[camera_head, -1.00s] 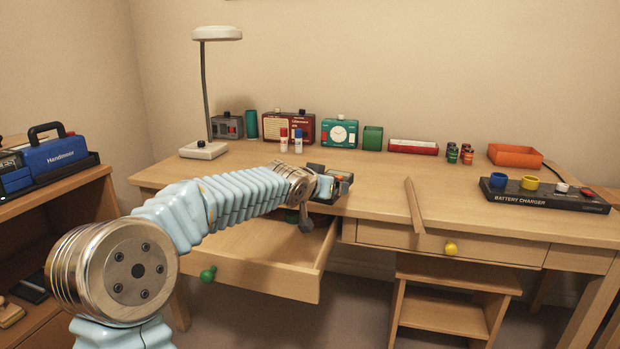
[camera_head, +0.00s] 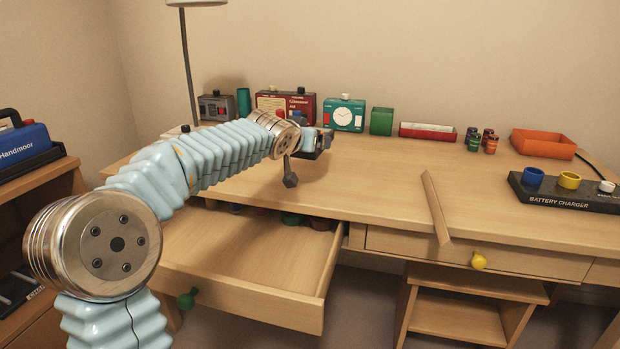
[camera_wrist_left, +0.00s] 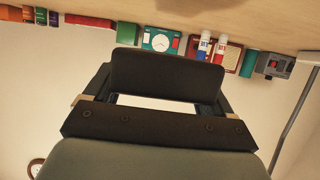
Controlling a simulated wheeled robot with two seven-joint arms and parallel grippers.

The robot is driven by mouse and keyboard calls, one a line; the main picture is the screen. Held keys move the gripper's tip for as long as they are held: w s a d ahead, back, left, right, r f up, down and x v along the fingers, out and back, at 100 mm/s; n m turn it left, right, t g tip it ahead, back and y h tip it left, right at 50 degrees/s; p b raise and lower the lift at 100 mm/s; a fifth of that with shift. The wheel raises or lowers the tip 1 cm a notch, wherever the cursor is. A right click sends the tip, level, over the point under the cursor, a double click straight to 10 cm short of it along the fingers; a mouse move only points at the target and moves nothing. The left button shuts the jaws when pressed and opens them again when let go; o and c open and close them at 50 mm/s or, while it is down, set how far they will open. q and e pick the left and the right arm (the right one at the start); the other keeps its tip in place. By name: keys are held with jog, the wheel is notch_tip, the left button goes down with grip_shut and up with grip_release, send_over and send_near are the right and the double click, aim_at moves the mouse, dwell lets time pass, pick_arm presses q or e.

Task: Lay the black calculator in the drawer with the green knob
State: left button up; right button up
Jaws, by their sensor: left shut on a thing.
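The drawer with the green knob (camera_head: 188,298) stands pulled out at the left of the desk in the head view. Its floor (camera_head: 235,250) is mostly bare, with a few small things in its shaded back. My left gripper (camera_head: 316,142) is above the desk top, behind and above the open drawer. It is shut on a dark slab, which I take for the black calculator (camera_wrist_left: 167,75); its key face is not clear to me. The slab also shows in the left wrist view, between the fingers. My right gripper is not in view.
A second drawer with a yellow knob (camera_head: 478,261) is shut at the right. A clock (camera_head: 345,114), a green box (camera_head: 381,121), an orange tray (camera_head: 543,143) and a battery charger (camera_head: 560,191) stand on the desk.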

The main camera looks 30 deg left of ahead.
aim_at(308, 184)
pick_arm(q)
notch_tip(308, 184, down, 9)
jog(key=b, duration=0.3)
jog(key=shift+r+b, duration=0.2)
jog(key=shift+b, duration=0.2)
jog(key=shift+r, duration=0.1)
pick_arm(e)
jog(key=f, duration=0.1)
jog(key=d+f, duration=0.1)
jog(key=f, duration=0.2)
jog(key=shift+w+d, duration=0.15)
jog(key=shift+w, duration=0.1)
pick_arm(q)
jog(key=shift+f, duration=0.2)
jog(key=o, duration=1)
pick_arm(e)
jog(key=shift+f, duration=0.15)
